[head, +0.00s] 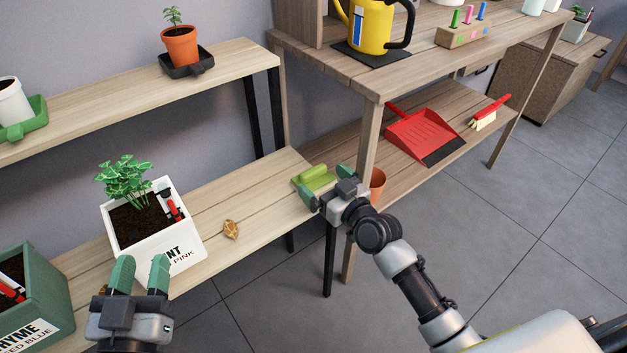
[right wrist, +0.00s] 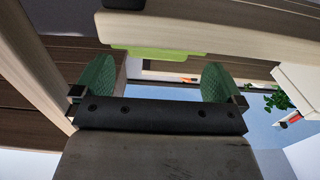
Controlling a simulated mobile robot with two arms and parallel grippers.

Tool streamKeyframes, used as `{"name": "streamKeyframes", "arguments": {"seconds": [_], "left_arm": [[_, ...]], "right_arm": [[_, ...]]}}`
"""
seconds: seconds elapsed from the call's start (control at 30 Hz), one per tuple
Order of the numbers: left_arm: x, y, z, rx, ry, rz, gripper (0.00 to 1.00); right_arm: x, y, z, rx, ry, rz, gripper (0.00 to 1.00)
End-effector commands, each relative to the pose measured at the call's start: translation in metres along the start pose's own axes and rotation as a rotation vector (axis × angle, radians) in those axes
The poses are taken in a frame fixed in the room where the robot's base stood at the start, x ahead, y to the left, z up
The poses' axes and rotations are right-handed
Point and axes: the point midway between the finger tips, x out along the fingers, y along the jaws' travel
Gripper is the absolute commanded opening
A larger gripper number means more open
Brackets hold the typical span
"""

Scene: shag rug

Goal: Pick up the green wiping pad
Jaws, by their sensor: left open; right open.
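The green wiping pad (head: 316,177) lies at the right end of the lower light-wood shelf. My right gripper (head: 326,184) is open and empty beside its near right side, with green fingers apart. In the right wrist view, which looks upside down, the pad (right wrist: 155,52) shows as a bright green strip just past the two open fingers of my right gripper (right wrist: 157,78); I cannot tell whether they touch. In the head view the gripper covers part of the pad's near edge. My left gripper (head: 140,272) is open and empty in front of the white planter.
A white planter (head: 181,259) with a leafy plant and a crumpled brown scrap (head: 231,229) share the shelf. A green planter (head: 47,293) is at left. A table leg (head: 367,140) and terracotta pot (head: 377,184) stand close to my right gripper. A red dustpan (head: 415,132) lies further right.

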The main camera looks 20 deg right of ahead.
Motion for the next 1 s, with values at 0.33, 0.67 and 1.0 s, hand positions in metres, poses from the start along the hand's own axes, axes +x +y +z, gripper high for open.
{"name": "streamKeyframes", "arguments": {"seconds": [0.33, 0.67, 1.0], "left_arm": [[-0.003, 0.006, -0.033, -0.01, 0.284, 0.015, 0.43], [-0.004, 0.007, -0.039, -0.011, 0.325, 0.017, 0.43], [-0.004, 0.007, -0.038, -0.011, 0.323, 0.017, 0.43]], "right_arm": [[0.04, 0.003, -0.001, 0.001, 0.002, 0.0, 1.0], [0.046, 0.003, -0.002, 0.001, -0.001, -0.001, 1.0], [0.045, 0.003, -0.001, 0.001, -0.001, 0.0, 0.51]]}}
